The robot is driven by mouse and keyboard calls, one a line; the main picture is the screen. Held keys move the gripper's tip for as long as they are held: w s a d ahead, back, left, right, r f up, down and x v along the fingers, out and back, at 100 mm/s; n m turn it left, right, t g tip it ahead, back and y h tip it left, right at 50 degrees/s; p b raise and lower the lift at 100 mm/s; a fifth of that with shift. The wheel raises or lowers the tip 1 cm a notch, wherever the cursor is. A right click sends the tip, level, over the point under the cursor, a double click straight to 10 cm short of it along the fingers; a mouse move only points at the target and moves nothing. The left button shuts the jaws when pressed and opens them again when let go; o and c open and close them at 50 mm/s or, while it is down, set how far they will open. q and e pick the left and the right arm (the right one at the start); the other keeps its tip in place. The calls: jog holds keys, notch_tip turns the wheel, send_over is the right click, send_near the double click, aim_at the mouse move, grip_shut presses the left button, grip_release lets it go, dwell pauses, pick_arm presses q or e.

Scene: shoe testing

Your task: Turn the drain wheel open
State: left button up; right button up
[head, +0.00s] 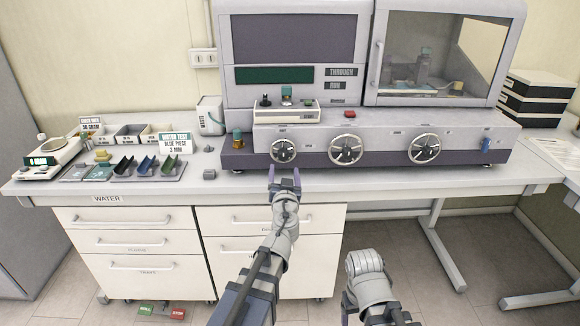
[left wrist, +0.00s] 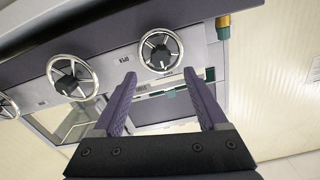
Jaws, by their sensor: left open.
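Three silver handwheels are on the front of the grey machine (head: 390,138): a left one (head: 283,150), a middle one (head: 345,149) and a right one (head: 424,148). The small labels by the wheels are too small to read, so I cannot tell which is the drain wheel. My left gripper (head: 284,174) is open and empty, just in front of and below the left wheel. In the left wrist view, which is upside down, the left wheel (left wrist: 160,50) lies beyond the open fingers (left wrist: 160,76), apart from them. My right gripper does not show; only part of that arm does.
A brass fitting (head: 237,139) stands beside the left wheel, and a blue tap (head: 486,145) is at the machine's right end. A red button (head: 350,114) is on top of the ledge. A scale (head: 48,158), small trays and a sign (head: 175,143) stand on the left of the bench.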

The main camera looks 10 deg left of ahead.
aim_at(283, 158)
pick_arm(q)
jog(key=x, duration=0.8)
jog(key=shift+s, duration=0.1)
jog(key=shift+c, duration=0.2)
grip_shut()
dwell(0.3)
